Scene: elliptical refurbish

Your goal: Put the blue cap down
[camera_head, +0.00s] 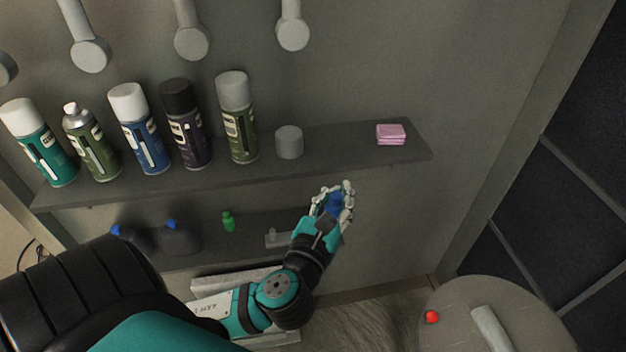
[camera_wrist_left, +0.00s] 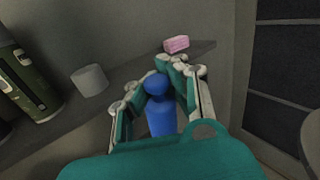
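The blue cap (camera_head: 335,206) is held between the fingers of my left gripper (camera_head: 333,189), in front of and below the upper shelf's edge. In the left wrist view the blue cap (camera_wrist_left: 161,118) shows a rounded knob-like part and a wider body, with fingers on both sides. The fingers are closed around it, and it touches no shelf that I can see. The exact finger contact is partly hidden. My right gripper is in neither view.
The upper shelf (camera_head: 340,148) holds several spray cans, a loose grey cap (camera_head: 289,142) and a pink sponge stack (camera_head: 391,134). Shelf space between cap and sponge is clear. A round stool (camera_head: 465,300) carries a red ball (camera_head: 432,317).

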